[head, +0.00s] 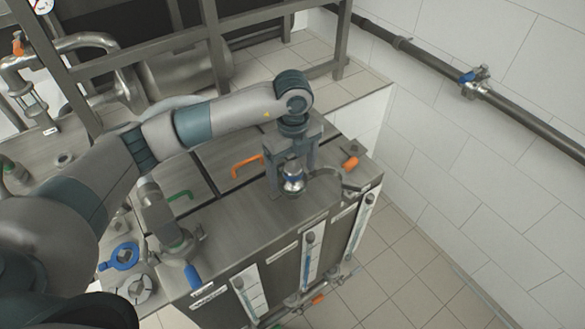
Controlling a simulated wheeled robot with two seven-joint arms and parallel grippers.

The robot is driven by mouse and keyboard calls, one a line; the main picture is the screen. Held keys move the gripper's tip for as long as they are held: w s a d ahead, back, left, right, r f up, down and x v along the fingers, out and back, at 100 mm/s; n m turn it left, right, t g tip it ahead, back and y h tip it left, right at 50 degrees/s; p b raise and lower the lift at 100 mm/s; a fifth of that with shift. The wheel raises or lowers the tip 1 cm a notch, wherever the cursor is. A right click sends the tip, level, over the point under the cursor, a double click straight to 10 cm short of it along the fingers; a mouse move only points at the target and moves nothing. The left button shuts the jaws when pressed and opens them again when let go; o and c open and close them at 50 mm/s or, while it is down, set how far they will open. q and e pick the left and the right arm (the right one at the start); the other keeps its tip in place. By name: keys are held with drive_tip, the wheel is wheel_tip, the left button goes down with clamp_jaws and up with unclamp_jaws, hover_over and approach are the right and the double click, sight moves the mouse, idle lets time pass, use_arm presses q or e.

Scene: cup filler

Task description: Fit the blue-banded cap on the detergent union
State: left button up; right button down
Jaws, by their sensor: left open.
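My left gripper (291,183) points down over the front part of the steel cabinet top, its two fingers apart. Between the fingers is a small round shiny metal piece (293,177) with a bluish band, which looks like the blue-banded cap. It sits low between the fingertips, close above or on a fitting on the cabinet top. The detergent union cannot be told apart under it, as the fingers and the metal piece hide that spot. Whether the cap is seated cannot be told. My right gripper is not in view.
A blue ring-shaped tool (120,257) and a blue-handled valve (192,276) are at lower left. Sight tubes (311,254) line the cabinet front.

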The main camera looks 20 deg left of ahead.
use_arm(q)
drive_tip(key=shift+r, duration=0.15)
drive_tip(key=shift+w+r+b, duration=0.1)
drive_tip(key=shift+r+b, duration=0.2)
drive_tip(key=shift+r, duration=0.3)
wheel_tip(320, 180, up, 16)
drive_tip(key=b, duration=0.3)
drive_tip(key=shift+b, duration=0.3)
wheel_tip(320, 180, up, 5)
drive_tip(key=p, duration=0.3)
hover_over(293, 166)
idle(0.6)
